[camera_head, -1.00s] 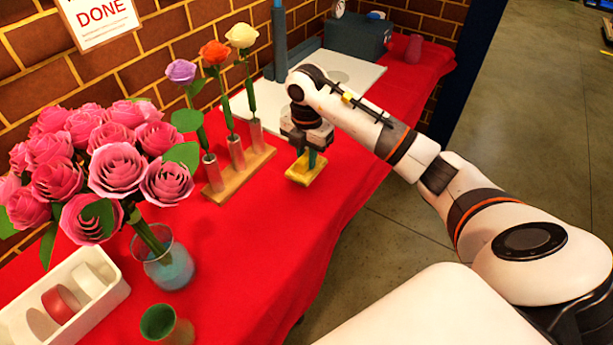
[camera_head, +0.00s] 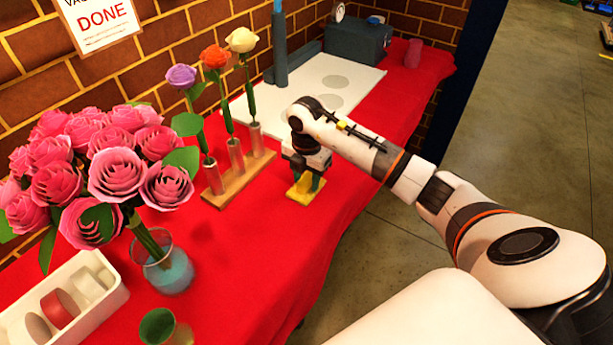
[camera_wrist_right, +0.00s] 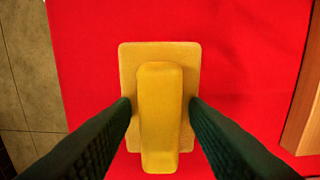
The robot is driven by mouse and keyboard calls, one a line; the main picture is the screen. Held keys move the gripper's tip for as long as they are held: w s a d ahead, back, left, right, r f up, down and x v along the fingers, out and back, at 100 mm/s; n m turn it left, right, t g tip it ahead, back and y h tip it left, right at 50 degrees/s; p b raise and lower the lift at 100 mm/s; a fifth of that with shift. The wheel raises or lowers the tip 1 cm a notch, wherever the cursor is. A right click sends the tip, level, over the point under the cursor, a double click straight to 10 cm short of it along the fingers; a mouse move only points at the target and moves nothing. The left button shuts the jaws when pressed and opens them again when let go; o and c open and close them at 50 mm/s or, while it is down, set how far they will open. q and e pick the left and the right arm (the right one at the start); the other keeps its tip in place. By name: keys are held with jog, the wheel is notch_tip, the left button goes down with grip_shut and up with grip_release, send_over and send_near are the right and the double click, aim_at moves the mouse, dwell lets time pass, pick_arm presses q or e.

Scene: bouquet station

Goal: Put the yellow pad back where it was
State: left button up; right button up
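The yellow pad (camera_head: 303,194) is a flat block with a raised grip bar, and it appears to rest on the red tablecloth near the front edge. In the right wrist view, the pad (camera_wrist_right: 160,120) lies flat over red cloth. My right gripper (camera_head: 305,180) is over the pad, pointing down. Its dark green fingers (camera_wrist_right: 160,104) stand on either side of the bar, with a narrow gap on each side, so it is open. My left gripper is in no view.
A wooden rack (camera_head: 240,180) with three flowers in tubes stands just left of the pad. A white mat (camera_head: 355,85) with grey circles lies behind. A rose vase (camera_head: 165,270), a green cup (camera_head: 160,328) and a white tray (camera_head: 110,298) are at the front left.

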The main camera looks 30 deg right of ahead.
aim_at(306, 177)
jog(key=shift+r, duration=0.25)
notch_tip(306, 177, up, 12)
dwell(0.5)
jog(key=shift+f, duration=0.1)
